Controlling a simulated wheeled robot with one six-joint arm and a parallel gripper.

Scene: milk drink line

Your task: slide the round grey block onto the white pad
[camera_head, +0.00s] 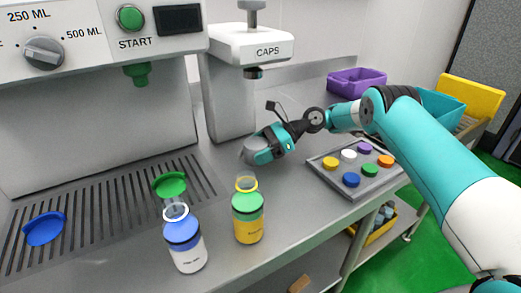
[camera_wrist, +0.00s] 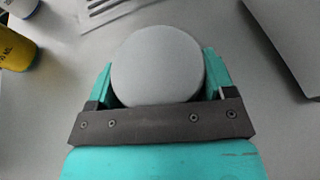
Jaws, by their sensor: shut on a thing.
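The round grey block (camera_wrist: 157,65) sits between the two teal fingers of my gripper (camera_wrist: 160,78) in the wrist view, and the fingers touch its sides. In the head view my gripper (camera_head: 255,150) is low at the counter in front of the CAPS machine, with the grey block (camera_head: 249,152) at its tip. The block's underside is hidden, so I cannot tell whether it rests on the counter. I cannot make out the white pad in either view.
A blue-and-white bottle (camera_head: 185,242) and a yellow bottle with a green top (camera_head: 248,212) stand in front of the gripper. The CAPS machine (camera_head: 230,95) stands behind. A grey tray (camera_head: 318,162) of coloured caps lies to the right.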

